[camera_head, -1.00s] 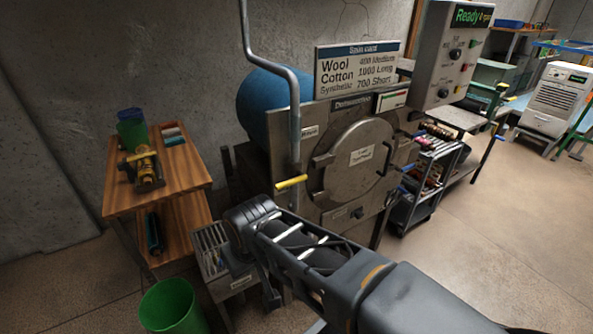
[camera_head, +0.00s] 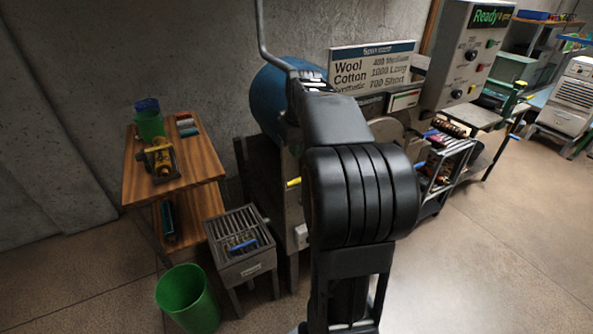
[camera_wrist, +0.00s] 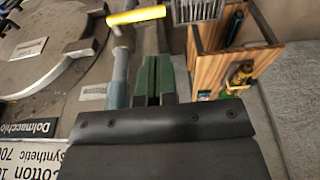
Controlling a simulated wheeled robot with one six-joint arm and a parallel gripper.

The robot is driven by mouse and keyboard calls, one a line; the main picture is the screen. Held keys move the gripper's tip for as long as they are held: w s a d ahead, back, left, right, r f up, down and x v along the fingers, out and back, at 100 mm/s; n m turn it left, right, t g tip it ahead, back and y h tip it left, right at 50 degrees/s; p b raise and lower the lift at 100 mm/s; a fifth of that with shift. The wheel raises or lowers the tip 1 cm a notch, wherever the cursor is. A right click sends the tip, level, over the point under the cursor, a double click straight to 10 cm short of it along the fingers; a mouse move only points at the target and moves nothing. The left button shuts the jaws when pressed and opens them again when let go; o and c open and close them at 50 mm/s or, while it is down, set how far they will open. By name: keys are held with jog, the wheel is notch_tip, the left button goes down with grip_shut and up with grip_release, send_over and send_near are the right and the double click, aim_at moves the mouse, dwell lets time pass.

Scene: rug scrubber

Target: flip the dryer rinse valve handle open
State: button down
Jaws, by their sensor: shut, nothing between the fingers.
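The rinse valve handle is a short yellow lever (camera_head: 293,182) on the grey pipe (camera_head: 262,30) in front of the dryer. The lever also shows at the top of the wrist view (camera_wrist: 137,15), beside the pipe (camera_wrist: 120,72). My gripper (camera_wrist: 153,75) has green fingers, shut and empty. In the wrist view they lie alongside the pipe, apart from the yellow lever. I cannot tell whether they touch the pipe. In the head view my raised arm covers most of the dryer door, and the fingers cannot be made out.
A wooden shelf (camera_head: 203,168) with a brass-coloured device (camera_head: 160,158) stands left. A grated stand (camera_head: 225,222) with a blue-handled item and a green bucket (camera_head: 188,300) are on the floor. The dryer's sign (camera_head: 345,72) and control box (camera_head: 466,60) are behind my arm. Floor at right is clear.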

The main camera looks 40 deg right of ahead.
aim_at(297, 180)
jog(key=shift+w+d+r, duration=0.15)
jog(key=shift+d+r, duration=0.05)
jog(key=shift+d, duration=0.45)
jog(key=shift+w+d+r, duration=0.1)
jog(key=shift+d+r, duration=0.05)
jog(key=shift+d, duration=0.45)
jog(key=p+x, duration=0.1)
jog(key=x, duration=1.3)
jog(key=shift+a+p, duration=0.1)
jog(key=shift+p, duration=0.2)
jog(key=shift+s+f, duration=0.1)
jog(key=shift+f, duration=0.05)
